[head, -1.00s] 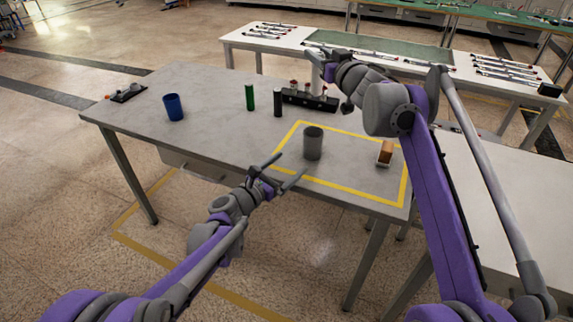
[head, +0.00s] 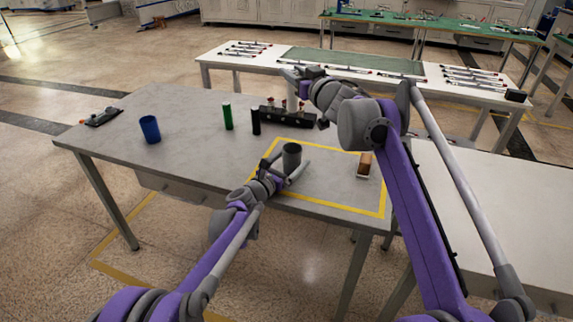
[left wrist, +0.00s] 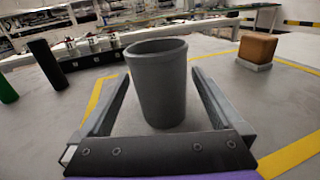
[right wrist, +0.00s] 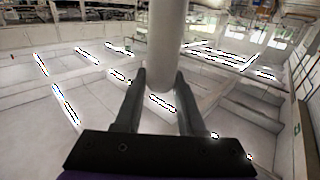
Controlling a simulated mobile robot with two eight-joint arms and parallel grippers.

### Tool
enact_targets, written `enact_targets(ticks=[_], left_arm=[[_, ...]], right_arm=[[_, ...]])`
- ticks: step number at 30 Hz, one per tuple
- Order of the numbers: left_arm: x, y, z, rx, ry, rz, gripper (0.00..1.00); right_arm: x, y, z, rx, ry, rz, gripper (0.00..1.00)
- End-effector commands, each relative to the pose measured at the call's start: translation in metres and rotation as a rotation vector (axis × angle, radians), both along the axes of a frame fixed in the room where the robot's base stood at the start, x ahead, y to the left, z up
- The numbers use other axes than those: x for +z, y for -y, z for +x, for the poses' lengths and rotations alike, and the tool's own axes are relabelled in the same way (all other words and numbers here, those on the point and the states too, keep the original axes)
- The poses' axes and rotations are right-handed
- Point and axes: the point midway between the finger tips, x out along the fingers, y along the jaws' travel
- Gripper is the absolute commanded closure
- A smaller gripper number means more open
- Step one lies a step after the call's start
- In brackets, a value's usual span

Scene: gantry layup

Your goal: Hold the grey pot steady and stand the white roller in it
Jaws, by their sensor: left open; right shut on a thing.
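The grey pot (head: 291,157) stands upright inside the yellow outline on the grey table. In the left wrist view the pot (left wrist: 158,85) stands between the two fingers of my left gripper (head: 284,170), which is open with a gap on both sides. My right gripper (head: 292,76) is raised above the far side of the table. It is shut on the white roller (right wrist: 167,40), which shows upright between its fingers in the right wrist view. In the head view the roller (head: 292,98) hangs below the gripper and is partly hidden.
A brown block (head: 365,161) on a pale base stands right of the pot. A blue cup (head: 150,129), a green cylinder (head: 228,117), a black cylinder (head: 255,121) and a black rack (head: 285,117) stand left and behind. The table between cup and outline is clear.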

Motion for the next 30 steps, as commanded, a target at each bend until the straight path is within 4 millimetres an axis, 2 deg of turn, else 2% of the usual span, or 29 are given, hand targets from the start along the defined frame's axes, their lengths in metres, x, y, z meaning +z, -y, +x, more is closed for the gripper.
enact_targets(ticks=[6, 7, 20, 25, 30], left_arm=[[0.0, 0.0, 0.0, 0.0, 0.0, 0.0, 0.0], [0.0, 0.0, 0.0, 0.0, 0.0, 0.0, 0.04], [0.0, 0.0, 0.0, 0.0, 0.0, 0.0, 0.81], [0.0, 0.0, 0.0, 0.0, 0.001, 0.001, 0.83], [0.0, 0.0, 0.0, 0.0, 0.0, 0.0, 0.83]], right_arm=[[0.0, 0.0, 0.0, 0.0, 0.0, 0.0, 1.0], [0.0, 0.0, 0.0, 0.0, 0.0, 0.0, 1.0], [0.0, 0.0, 0.0, 0.0, 0.0, 0.0, 1.0], [-0.003, 0.0, 0.0, 0.0, 0.0, 0.0, 1.0], [-0.014, 0.0, 0.0, 0.0, 0.0, 0.0, 1.0]])
